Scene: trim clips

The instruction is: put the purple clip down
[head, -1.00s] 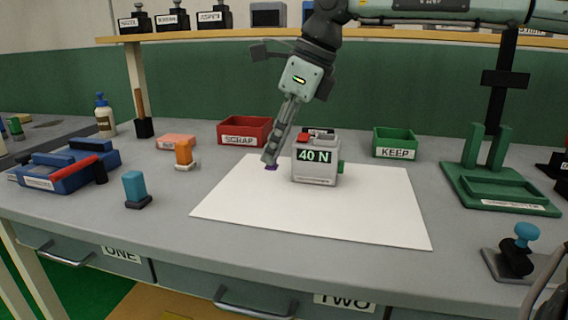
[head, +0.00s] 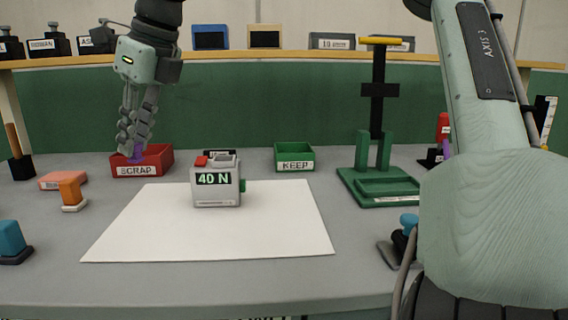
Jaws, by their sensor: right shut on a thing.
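My right gripper (head: 133,153) hangs at the left of the view with its fingers pointing down. It is shut on the purple clip (head: 137,152), a small piece showing at the fingertips and mostly hidden by them. The fingertips and clip appear over the red SCRAP bin (head: 142,171), overlapping its opening; their exact height above its floor cannot be told. The green KEEP bin (head: 295,167) stands to the right and looks empty from here. My left gripper is not in view.
A grey gauge reading 40 N (head: 215,188) stands on a white sheet (head: 270,230), otherwise clear. Orange stamp (head: 70,193) and pink block (head: 63,180) lie left of the SCRAP bin. A green fixture (head: 385,185) stands right. My arm covers the right side.

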